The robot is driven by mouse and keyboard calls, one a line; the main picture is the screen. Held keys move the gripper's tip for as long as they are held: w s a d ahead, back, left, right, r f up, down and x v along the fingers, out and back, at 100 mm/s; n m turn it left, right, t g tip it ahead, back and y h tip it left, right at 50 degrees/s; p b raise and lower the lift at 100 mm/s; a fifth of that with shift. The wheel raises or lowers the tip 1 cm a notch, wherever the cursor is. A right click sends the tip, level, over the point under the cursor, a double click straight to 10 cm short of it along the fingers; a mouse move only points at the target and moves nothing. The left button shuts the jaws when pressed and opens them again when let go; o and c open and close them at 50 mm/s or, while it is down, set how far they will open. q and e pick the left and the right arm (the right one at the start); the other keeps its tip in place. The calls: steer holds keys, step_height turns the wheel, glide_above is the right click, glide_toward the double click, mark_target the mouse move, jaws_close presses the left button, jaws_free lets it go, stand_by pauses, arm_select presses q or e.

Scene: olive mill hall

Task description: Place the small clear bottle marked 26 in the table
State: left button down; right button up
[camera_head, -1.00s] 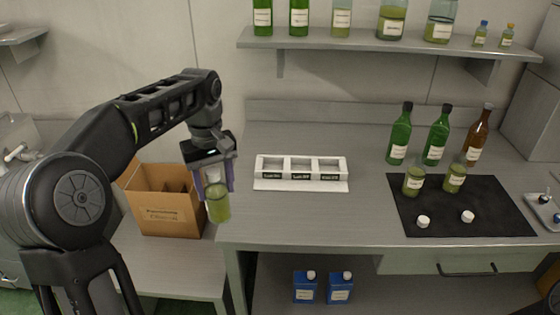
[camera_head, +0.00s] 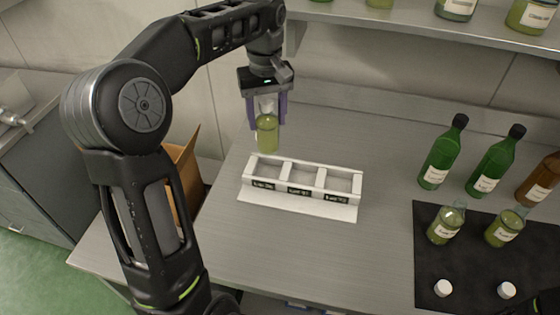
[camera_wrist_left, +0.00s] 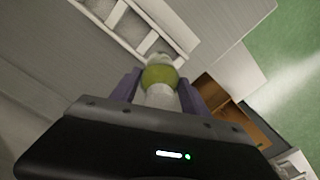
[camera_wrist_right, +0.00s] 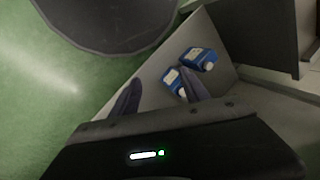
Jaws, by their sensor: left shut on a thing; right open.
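A small clear bottle of yellow-green liquid (camera_head: 267,133) hangs upright in my left gripper (camera_head: 266,108). The gripper is shut on its upper part, above the left end of a white three-slot rack (camera_head: 341,198) on the table (camera_head: 300,242). The slots look empty; their dark labels are too small to read. The bottle also shows in the left wrist view (camera_wrist_left: 160,77), with the rack just beyond it. No number can be read on the bottle. My right gripper (camera_wrist_right: 155,92) is open and empty, low down in the right wrist view, with blue containers beyond its fingers.
Two similar small bottles (camera_head: 445,224) and two white caps (camera_head: 443,288) are on a black mat (camera_head: 424,262) at right. Tall green bottles (camera_head: 441,155) and a brown one stand behind. A cardboard box (camera_head: 186,180) is left of the table.

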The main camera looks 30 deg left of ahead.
mark_target(267, 148)
arm_select(q)
steer(key=shift+s+r, duration=0.15)
steer(key=shift+s, duration=0.1)
step_height(267, 148, down, 3)
steer(key=b, duration=0.2)
steer(key=shift+w+b, duration=0.1)
steer(key=shift+b, duration=0.3)
step_height(267, 148, down, 2)
steer(key=shift+f, duration=0.65)
step_height(267, 148, down, 4)
steer(key=shift+r+p, duration=0.2)
steer(key=shift+p, duration=0.15)
steer(key=shift+f, duration=0.1)
